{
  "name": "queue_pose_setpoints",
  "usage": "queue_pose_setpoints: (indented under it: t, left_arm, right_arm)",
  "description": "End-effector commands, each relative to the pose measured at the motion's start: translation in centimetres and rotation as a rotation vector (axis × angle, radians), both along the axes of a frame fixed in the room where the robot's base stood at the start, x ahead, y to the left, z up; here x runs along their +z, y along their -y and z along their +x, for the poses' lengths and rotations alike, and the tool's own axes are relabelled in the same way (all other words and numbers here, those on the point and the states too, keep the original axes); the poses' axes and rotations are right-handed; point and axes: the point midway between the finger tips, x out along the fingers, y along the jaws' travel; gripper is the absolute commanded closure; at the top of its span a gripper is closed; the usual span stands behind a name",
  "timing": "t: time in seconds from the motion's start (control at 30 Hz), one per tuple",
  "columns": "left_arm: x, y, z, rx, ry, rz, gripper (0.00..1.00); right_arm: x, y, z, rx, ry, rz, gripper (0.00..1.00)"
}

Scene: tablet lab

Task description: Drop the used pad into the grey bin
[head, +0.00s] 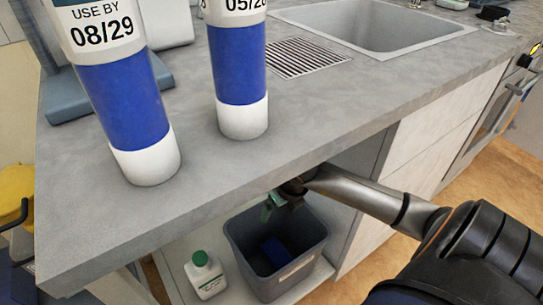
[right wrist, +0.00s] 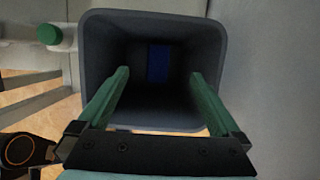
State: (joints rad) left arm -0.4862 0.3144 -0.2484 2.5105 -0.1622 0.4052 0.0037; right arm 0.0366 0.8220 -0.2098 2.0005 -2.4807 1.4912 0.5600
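The grey bin (head: 232,243) stands on a low white shelf under the counter, and its open top fills the middle of the right wrist view (right wrist: 217,30). A blue pad (head: 275,252) lies inside, low in the bin; in the right wrist view it is a dark blue patch (right wrist: 158,62) at the bottom. My right gripper (head: 283,205) is over the bin's back rim, below the counter edge. In the right wrist view its green fingers (right wrist: 159,74) are spread wide apart with nothing between them. My left gripper is not in view.
A white bottle with a green cap (head: 205,277) stands left of the bin. The grey counter (head: 330,120) overhangs the bin and my right arm. Two blue-and-white cylinders (head: 125,105) (head: 240,80) show above the counter, and a sink (head: 365,25) is behind.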

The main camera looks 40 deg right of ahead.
Motion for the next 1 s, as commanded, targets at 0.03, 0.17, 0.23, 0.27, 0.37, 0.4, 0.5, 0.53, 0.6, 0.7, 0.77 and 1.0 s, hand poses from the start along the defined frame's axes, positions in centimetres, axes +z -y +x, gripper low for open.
queue_pose_setpoints:
  t: [0.03, 0.17, 0.23, 0.27, 0.37, 0.4, 0.5, 0.53, 0.6, 0.7, 0.77, 1.0]
  left_arm:
    - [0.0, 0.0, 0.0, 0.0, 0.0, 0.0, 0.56]
    - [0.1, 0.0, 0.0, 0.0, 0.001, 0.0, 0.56]
    - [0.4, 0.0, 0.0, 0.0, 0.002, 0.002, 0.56]
    - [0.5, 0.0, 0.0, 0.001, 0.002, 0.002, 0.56]
    - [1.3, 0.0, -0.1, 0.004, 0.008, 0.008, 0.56]
    - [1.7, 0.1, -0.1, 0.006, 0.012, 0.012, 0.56]
    - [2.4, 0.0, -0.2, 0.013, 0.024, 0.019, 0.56]
    - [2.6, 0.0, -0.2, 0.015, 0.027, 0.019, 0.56]
    - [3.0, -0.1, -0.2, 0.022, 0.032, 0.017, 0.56]
    - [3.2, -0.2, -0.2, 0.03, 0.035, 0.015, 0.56]
    - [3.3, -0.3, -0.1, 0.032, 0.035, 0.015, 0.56]
    - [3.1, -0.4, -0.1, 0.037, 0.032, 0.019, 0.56]
  right_arm:
    - [0.0, 0.0, 0.0, 0.0, 0.0, 0.0, 0.0]
    - [0.1, 0.0, 0.0, 0.0, 0.0, 0.0, 0.0]
    - [0.6, 0.0, -0.1, 0.0, 0.0, 0.0, 0.0]
    - [1.0, 0.0, -0.2, 0.0, 0.001, 0.0, 0.0]
    - [2.6, 0.0, -0.7, 0.001, 0.001, -0.003, 0.0]
    - [3.3, 0.0, -0.9, 0.001, 0.001, -0.003, 0.0]
    - [4.9, -0.1, -1.4, 0.003, 0.002, -0.002, 0.0]
    - [5.4, -0.1, -1.6, 0.002, 0.001, -0.003, 0.0]
    - [6.2, -0.2, -1.8, 0.001, 0.001, -0.001, 0.0]
    - [6.9, -0.2, -2.1, 0.001, 0.001, -0.001, 0.0]
    - [7.1, -0.3, -2.2, 0.001, 0.0, 0.0, 0.0]
    - [7.2, -0.3, -2.3, 0.0, -0.001, 0.0, 0.0]
